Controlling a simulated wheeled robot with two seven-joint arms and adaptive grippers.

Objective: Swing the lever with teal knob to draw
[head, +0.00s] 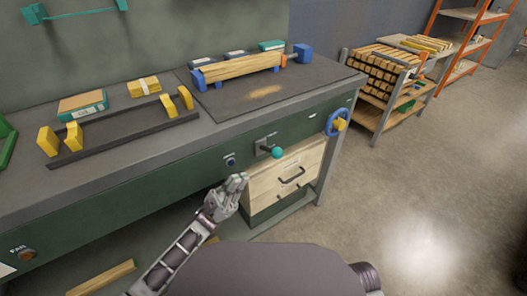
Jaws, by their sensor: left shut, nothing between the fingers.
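The lever's teal knob (278,153) sticks out from the green front panel of the workbench, at the end of a short dark lever arm (265,147) that points to the right and slightly down. My left gripper (240,179) is shut and empty. In the picture it is left of and below the knob, in front of the panel and the wooden drawer, apart from the knob. Any label for the lever's positions is too small to read. My right gripper is not in view.
A wooden drawer (287,174) with a dark handle sits below the lever. A dark blue button (230,161) is left of it, and a blue handwheel (337,122) is at the right corner. A wooden bar (236,68) lies on the bench top. Open floor is at right.

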